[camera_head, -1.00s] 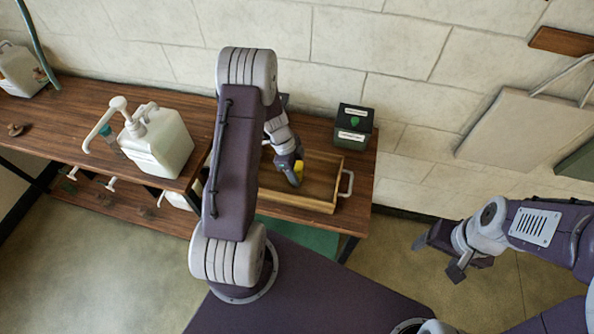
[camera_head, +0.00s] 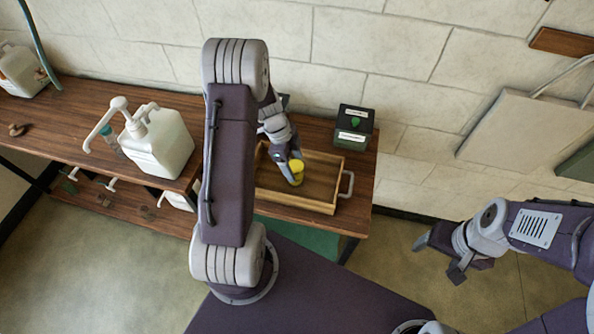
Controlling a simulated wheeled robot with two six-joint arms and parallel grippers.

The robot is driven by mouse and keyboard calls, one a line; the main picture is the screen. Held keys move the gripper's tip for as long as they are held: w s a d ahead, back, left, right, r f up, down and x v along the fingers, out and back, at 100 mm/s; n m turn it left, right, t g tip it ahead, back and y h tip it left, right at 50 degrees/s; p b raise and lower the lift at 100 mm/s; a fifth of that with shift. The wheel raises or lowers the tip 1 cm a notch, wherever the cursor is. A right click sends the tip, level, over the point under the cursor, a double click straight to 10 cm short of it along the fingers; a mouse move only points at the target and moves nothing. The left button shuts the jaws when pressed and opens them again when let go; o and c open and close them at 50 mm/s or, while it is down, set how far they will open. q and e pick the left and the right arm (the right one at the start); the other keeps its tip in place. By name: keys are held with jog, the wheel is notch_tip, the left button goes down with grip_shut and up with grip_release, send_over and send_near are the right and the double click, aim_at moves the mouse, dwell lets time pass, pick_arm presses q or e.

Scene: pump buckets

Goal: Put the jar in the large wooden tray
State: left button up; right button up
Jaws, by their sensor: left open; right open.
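A large wooden tray (camera_head: 313,206) with a metal side handle lies on the wooden table, partly hidden by my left arm. A small jar with a yellow lid (camera_head: 297,166) is inside the tray, near its middle; its lower part is hard to see. My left gripper (camera_head: 290,170) is open at the jar, with a finger beside it; I cannot tell if they touch. My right gripper (camera_head: 437,258) is open and empty, away from the table over the floor at right.
A white pump bucket (camera_head: 160,145) stands on the table left of my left arm. A dark box with a green mark (camera_head: 353,127) stands behind the tray. Another white container (camera_head: 20,72) is at far left. More pump bottles are on the lower shelf.

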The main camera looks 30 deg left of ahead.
pick_arm(q)
jog(key=v, duration=0.7)
jog(key=shift+r, duration=0.1)
jog(key=s+d+r+n+y, duration=0.2)
jog(key=s+d+n, duration=0.8)
jog(key=n, duration=0.5)
jog(key=shift+s+y, duration=0.5)
jog(key=shift+s, duration=0.55)
jog(key=shift+d, duration=0.1)
